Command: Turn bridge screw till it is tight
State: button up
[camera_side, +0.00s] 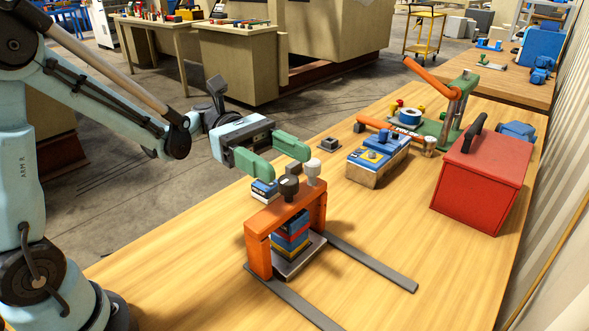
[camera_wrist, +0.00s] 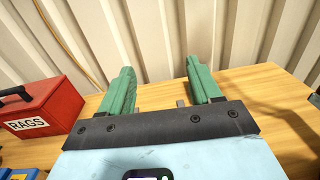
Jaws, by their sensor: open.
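The orange bridge (camera_side: 286,211) stands on the table over a stack of red, blue and yellow pieces (camera_side: 290,236) on a grey plate. A black knob (camera_side: 289,188) and a pale grey knob (camera_side: 313,169) stand upright on the bridge top; I cannot tell for sure which is the bridge screw. My gripper (camera_side: 286,164) has green fingers spread apart, just above and behind the knobs in the side view, with nothing seen between them. In the wrist view my gripper (camera_wrist: 160,78) also shows open and empty, and the bridge is not visible there.
Two grey rails (camera_side: 370,262) lie flat by the bridge. A red box (camera_side: 481,180), marked RAGS in the wrist view (camera_wrist: 42,115), stands at the right. A blue-topped block (camera_side: 378,160) and an orange-handled press (camera_side: 440,92) are behind. The front right table is clear.

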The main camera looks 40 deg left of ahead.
aim_at(295, 186)
jog(key=w+a+f+n+t, duration=0.1)
jog(key=a+f+t, duration=0.1)
jog(key=a+f, duration=0.3)
jog(key=w+a+f+n+t, duration=0.1)
jog(key=a+f+n+t, duration=0.1)
jog(key=a, duration=0.5)
jog(key=w+d, duration=0.1)
jog(key=d, duration=0.7)
jog(key=w+d, duration=0.1)
jog(key=d, duration=0.3)
jog(key=shift+w+f, duration=0.2)
jog(key=shift+w, duration=0.15)
jog(key=shift+c, duration=0.3)
jog(key=c, duration=0.9)
jog(key=shift+s+m+g, duration=0.2)
jog(key=shift+m+g, duration=1)
jog(key=shift+g, duration=0.5)
jog(key=shift+s+m+g, duration=0.2)
jog(key=shift+m+g, duration=1)
jog(key=shift+g, duration=0.5)
jog(key=o, duration=1)
jog(key=shift+c, duration=0.2)
